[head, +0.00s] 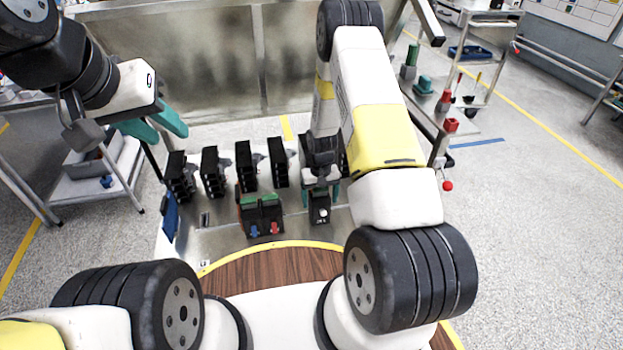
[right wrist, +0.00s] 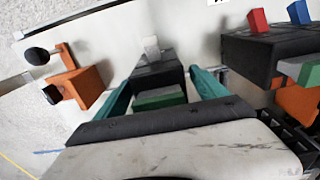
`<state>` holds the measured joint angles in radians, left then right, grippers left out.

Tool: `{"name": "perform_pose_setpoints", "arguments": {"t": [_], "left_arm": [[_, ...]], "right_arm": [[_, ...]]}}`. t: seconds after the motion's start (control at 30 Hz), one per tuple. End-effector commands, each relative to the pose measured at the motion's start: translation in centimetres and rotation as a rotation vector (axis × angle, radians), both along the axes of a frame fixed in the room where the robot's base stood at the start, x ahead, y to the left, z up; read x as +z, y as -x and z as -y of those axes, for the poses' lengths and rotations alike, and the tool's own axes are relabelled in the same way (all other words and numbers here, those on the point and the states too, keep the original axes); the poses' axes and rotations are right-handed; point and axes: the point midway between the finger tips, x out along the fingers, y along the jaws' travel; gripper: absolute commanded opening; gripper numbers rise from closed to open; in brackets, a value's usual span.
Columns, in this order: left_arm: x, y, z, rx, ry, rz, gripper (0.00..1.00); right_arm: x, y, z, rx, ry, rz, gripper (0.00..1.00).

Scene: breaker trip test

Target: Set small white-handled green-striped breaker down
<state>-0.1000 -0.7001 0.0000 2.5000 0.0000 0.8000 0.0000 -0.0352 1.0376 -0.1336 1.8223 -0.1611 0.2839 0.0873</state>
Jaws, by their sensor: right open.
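The small breaker (head: 319,207) is a black block with a white handle, near the right end of the metal table. It also shows in the right wrist view (right wrist: 155,77), with its white handle at the far side and its green stripe nearest me. My right gripper (right wrist: 160,82) is open, with one teal finger on each side of the breaker and a visible gap on the right; contact on the left is unclear. In the head view, my right gripper (head: 321,188) is partly hidden by its own arm. My left gripper (head: 158,125) is open and empty, above the table's left side.
Two black breakers with blue and red handles (head: 261,216) sit in an orange holder, left of the white-handled one. Several black units (head: 246,166) stand in a row behind. An orange fixture with a black knob (right wrist: 75,82) lies left in the right wrist view. Bare metal (head: 222,240) shows front left.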

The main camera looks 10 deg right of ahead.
Motion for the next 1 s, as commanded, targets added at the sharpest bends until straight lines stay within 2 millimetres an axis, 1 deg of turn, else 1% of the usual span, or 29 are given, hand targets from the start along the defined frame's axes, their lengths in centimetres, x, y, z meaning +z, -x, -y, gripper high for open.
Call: {"name": "perform_pose_setpoints", "arguments": {"t": [0.03, 0.1, 0.3, 0.4, 0.57, 0.67, 0.77, 0.83, 0.87, 0.9, 0.93, 0.97, 1.0], "left_arm": [[0.0, 0.0, 0.0, 0.0, 0.0, 0.0, 0.36], [0.0, 0.0, 0.0, 0.0, 0.0, 0.0, 0.36], [0.0, 0.0, 0.0, 0.0, 0.0, 0.0, 0.36], [0.0, 0.0, 0.0, 0.0, 0.0, 0.0, 0.36], [0.0, 0.0, 0.0, 0.0, 0.0, 0.0, 0.36], [0.0, 0.0, 0.0, 0.0, 0.0, 0.0, 0.36], [0.0, 0.0, 0.0, 0.0, 0.0, 0.0, 0.36], [0.0, 0.0, 0.0, 0.0, 0.0, 0.0, 0.36], [0.0, 0.0, 0.0, 0.0, 0.0, 0.0, 0.36], [0.0, 0.0, 0.0, 0.0, 0.0, 0.0, 0.36], [0.0, 0.0, 0.0, 0.0, 0.0, 0.0, 0.36], [0.0, 0.0, 0.0, 0.0, 0.0, 0.0, 0.36], [0.0, 0.0, 0.0, 0.0, 0.0, 0.0, 0.36]], "right_arm": [[1.2, -0.1, 0.0, 0.0, 0.0, 0.004, 0.82], [2.8, -0.2, 0.0, 0.0, 0.0, 0.005, 0.82], [6.9, -0.1, 0.0, -0.001, 0.0, 0.004, 0.82], [8.4, -0.1, 0.0, -0.001, 0.0, 0.003, 0.82], [9.9, 0.0, 0.0, -0.001, -0.001, 0.002, 0.82], [11.8, -0.2, -0.1, -0.005, -0.007, 0.019, 0.82], [16.0, -0.2, -0.2, -0.013, -0.022, 0.057, 0.82], [19.9, 0.2, -0.3, -0.018, -0.037, 0.094, 0.82], [21.6, 0.6, -0.4, -0.02, -0.045, 0.11, 0.82], [24.0, 1.1, -0.5, -0.022, -0.056, 0.132, 0.82], [25.7, 1.6, -0.6, -0.023, -0.063, 0.149, 0.82], [27.3, 2.2, -0.6, -0.024, -0.071, 0.165, 0.82], [29.4, 3.0, -0.7, -0.024, -0.08, 0.186, 0.82]]}}
